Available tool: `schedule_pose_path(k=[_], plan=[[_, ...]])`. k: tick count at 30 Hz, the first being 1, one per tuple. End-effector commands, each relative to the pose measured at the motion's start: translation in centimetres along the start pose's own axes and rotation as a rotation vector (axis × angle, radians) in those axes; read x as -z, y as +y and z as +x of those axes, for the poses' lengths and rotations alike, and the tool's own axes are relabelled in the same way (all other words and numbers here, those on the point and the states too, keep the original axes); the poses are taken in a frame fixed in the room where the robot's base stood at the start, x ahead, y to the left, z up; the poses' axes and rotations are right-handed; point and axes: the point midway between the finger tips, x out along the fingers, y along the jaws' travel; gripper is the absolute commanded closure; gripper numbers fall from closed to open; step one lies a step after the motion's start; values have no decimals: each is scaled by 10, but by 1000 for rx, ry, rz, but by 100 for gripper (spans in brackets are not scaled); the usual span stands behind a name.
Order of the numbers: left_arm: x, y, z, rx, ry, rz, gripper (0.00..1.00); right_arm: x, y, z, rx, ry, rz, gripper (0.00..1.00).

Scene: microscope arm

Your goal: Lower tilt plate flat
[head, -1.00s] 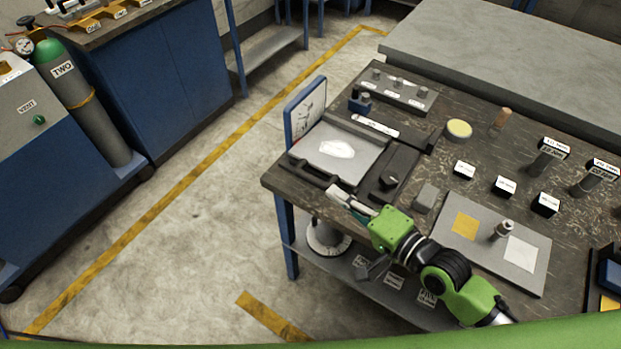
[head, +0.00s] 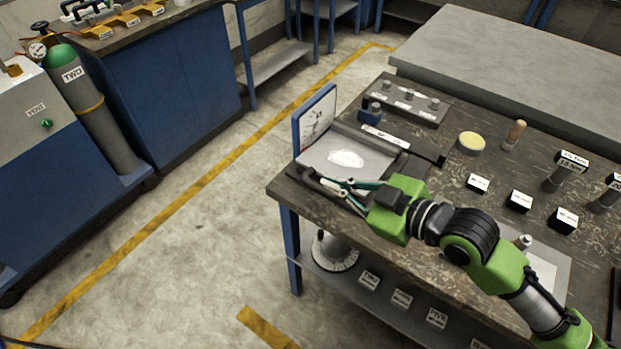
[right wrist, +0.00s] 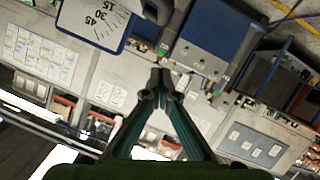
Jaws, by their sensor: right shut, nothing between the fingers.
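The tilt plate (head: 345,156) is a grey square plate with a white patch on it, at the left end of the dark bench in the head view. A blue-edged board with an angle dial (head: 317,120) stands upright along its left side. I cannot tell the plate's exact angle. My right gripper (head: 323,181) is shut and empty, with its teal fingers at the plate's near edge. I cannot tell whether they touch it. In the right wrist view its fingertips (right wrist: 161,76) meet, with the dial board (right wrist: 95,20) at upper left. My left gripper is out of view.
Beyond the plate are a labelled dark bar (head: 400,142) and a grey block with knobs (head: 407,102). A yellow-topped round dish (head: 471,142) and several small labelled blocks stand to the right. The floor left of the bench is clear.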

Motion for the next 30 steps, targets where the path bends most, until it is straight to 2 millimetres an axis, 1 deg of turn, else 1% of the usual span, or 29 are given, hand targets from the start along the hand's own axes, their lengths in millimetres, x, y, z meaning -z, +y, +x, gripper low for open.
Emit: schedule_pose_path(k=[2,12,14,15,18,21,24,30], plan=[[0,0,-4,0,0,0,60,4,0,13,1,4,3,100],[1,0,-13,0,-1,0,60,3,0,79,1,3,5,100],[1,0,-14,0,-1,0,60,2,0,89,2,2,5,100],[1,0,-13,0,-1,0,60,-11,-1,89,2,-5,3,100],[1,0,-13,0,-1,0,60,-25,-1,91,1,-3,3,100],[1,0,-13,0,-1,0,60,-33,-1,93,1,-1,3,100],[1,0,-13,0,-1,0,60,-38,-1,94,1,-1,3,100],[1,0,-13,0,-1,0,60,-39,-1,94,0,0,2,100]])
